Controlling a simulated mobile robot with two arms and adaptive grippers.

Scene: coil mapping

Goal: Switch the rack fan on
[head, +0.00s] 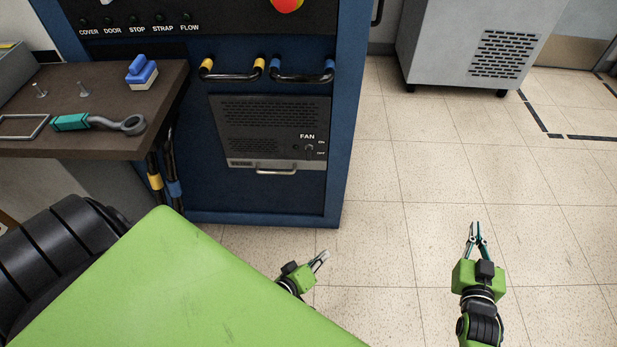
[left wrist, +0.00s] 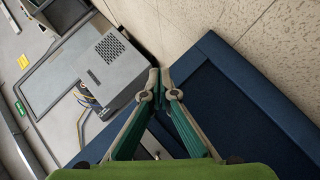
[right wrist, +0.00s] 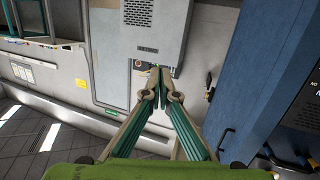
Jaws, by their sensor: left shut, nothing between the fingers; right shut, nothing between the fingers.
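The rack fan unit (head: 270,130) is a grey vented panel low in the blue rack in the head view. Its small FAN switch (head: 309,148) sits at the lower right beside ON and OFF marks; its lever is too small to read. My left gripper (head: 322,257) is shut and empty, below and in front of the rack's lower right corner. My right gripper (head: 475,226) is shut and empty over the floor, well right of the rack. The left wrist view shows the left fingertips (left wrist: 160,80) together; the right wrist view shows the right fingertips (right wrist: 157,78) close together.
A brown bench (head: 100,150) left of the rack holds a teal-handled tool (head: 95,123) and a blue block (head: 142,71). Cables with yellow and blue bands (head: 158,180) hang beside the rack. A grey cabinet (head: 465,45) stands at the back right. The tiled floor between is clear.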

